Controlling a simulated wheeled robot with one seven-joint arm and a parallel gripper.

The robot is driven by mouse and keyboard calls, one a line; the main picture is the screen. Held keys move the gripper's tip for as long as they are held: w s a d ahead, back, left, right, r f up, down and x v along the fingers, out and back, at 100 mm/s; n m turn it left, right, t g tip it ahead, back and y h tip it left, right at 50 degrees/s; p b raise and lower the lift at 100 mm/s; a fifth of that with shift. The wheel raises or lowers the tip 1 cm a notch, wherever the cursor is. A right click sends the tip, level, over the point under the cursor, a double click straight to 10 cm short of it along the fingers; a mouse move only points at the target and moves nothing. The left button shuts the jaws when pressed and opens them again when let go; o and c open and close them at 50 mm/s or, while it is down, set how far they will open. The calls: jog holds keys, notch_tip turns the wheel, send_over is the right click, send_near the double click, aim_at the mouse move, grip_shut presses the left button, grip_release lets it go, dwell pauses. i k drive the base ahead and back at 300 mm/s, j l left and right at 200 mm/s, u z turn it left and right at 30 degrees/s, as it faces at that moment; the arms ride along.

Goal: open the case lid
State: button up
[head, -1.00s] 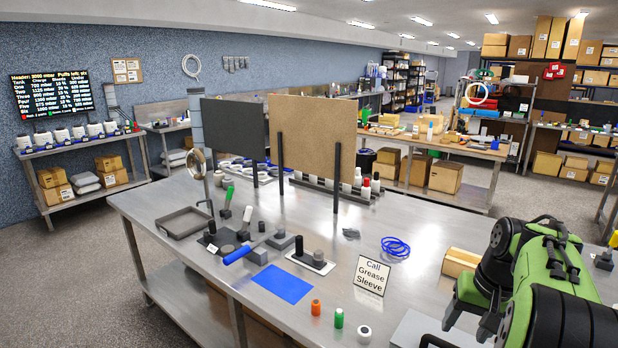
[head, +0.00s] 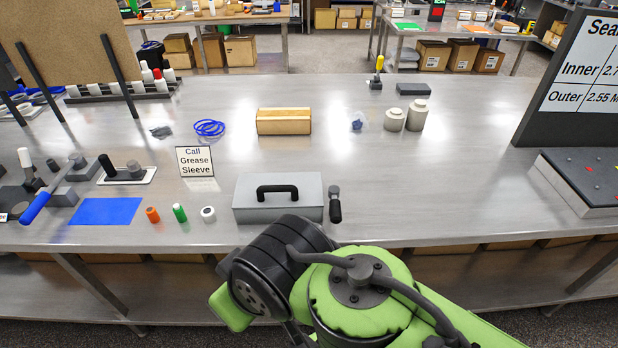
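A grey case (head: 278,206) with a black handle on its lid (head: 309,186) sits near the front edge of the steel bench. The lid looks closed. My green and black arm reaches up from the bottom of the head view, just in front of the case and bench edge. My gripper cannot be made out in this view.
A sign (head: 195,161), small spools and a blue mat (head: 106,211) are left. The bench (head: 440,190) is clear to the right, up to a dark sign stand (head: 572,110).

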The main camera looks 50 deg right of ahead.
aim_at(272, 191)
jog(key=k+l+z, duration=0.1)
jog(key=z, duration=1.55)
jog(key=k+l, duration=0.05)
